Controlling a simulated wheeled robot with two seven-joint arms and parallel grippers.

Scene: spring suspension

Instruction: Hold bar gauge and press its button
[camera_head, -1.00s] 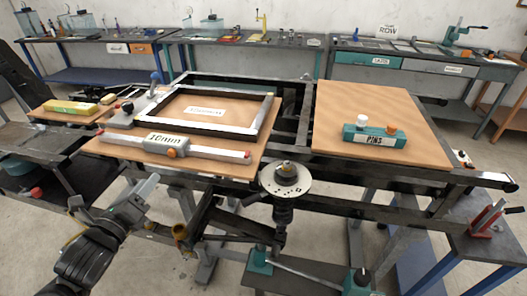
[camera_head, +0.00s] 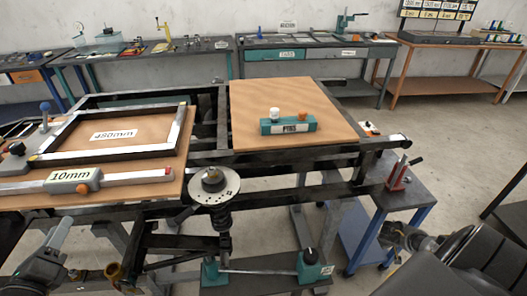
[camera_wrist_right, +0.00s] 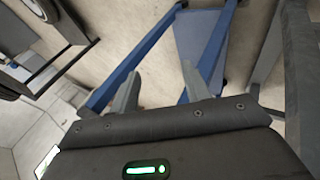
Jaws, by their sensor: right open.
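The bar gauge (camera_head: 128,180), a long grey bar with a "10mm" label, an orange button (camera_head: 82,189) and a red tip at its right end, lies on the brown board at the left in the head view. Its left end runs to the picture edge. My left gripper (camera_head: 60,236) is below and in front of the gauge, apart from it; one grey finger shows clearly, its opening does not. My right gripper (camera_wrist_right: 158,88) is open and empty in the right wrist view, over the floor and a blue-framed stand, far from the gauge.
A teal "PINS" block (camera_head: 288,127) stands on the right board. A round metal spring mount (camera_head: 214,186) stands in front of the bench.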

